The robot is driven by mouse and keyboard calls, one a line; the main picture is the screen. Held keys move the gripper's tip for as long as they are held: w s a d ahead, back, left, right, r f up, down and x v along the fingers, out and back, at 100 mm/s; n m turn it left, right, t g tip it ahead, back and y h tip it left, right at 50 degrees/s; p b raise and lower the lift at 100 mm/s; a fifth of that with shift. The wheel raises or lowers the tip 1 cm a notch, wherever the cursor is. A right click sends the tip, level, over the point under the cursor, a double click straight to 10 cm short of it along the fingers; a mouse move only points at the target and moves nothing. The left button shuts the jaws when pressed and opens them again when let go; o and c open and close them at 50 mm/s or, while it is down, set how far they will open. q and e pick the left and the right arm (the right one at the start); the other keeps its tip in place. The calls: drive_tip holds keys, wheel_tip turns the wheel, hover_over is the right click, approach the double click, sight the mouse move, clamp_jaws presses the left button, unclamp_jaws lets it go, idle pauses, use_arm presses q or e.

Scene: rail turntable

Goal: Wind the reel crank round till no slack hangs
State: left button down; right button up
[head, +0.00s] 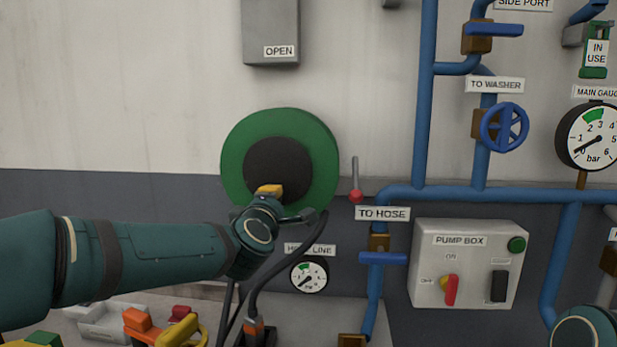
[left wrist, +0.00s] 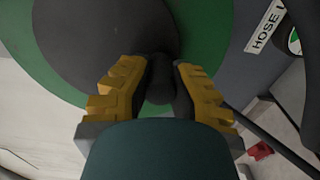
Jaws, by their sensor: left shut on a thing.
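The reel (head: 328,165) is a green disc with a dark round hub (head: 262,157) on the wall. My left gripper (head: 270,190) is in front of the lower part of the hub, mostly hidden behind its own wrist. In the left wrist view its yellow-padded fingers (left wrist: 161,90) are shut on a dark knob, the crank handle (left wrist: 161,66). The rest of the crank is hidden. A black hose (head: 293,258) hangs from the reel's lower right and curves down to the left, to an orange-and-grey fitting (head: 255,328). Part of my right arm shows at the lower right; its gripper is out of view.
A red-knobbed lever (head: 356,195) sits right of the reel. Blue pipes (head: 427,100), a pump box (head: 467,264) and the hose line gauge (head: 309,275) are to the right and below. Coloured tools (head: 178,331) and a grey tray (head: 103,322) lie at the lower left.

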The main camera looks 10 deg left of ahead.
sight(292, 193)
use_arm(q)
drive_tip(key=shift+d, duration=0.2)
drive_tip(key=shift+d+r, duration=0.15)
drive_tip(key=shift+d, duration=0.5)
drive_tip(key=shift+d+p, duration=0.1)
drive_tip(key=shift+p, duration=0.2)
drive_tip(key=shift+d+r+p, duration=0.3)
drive_tip(key=shift+d, duration=0.3)
drive_tip(key=shift+d+r, duration=0.1)
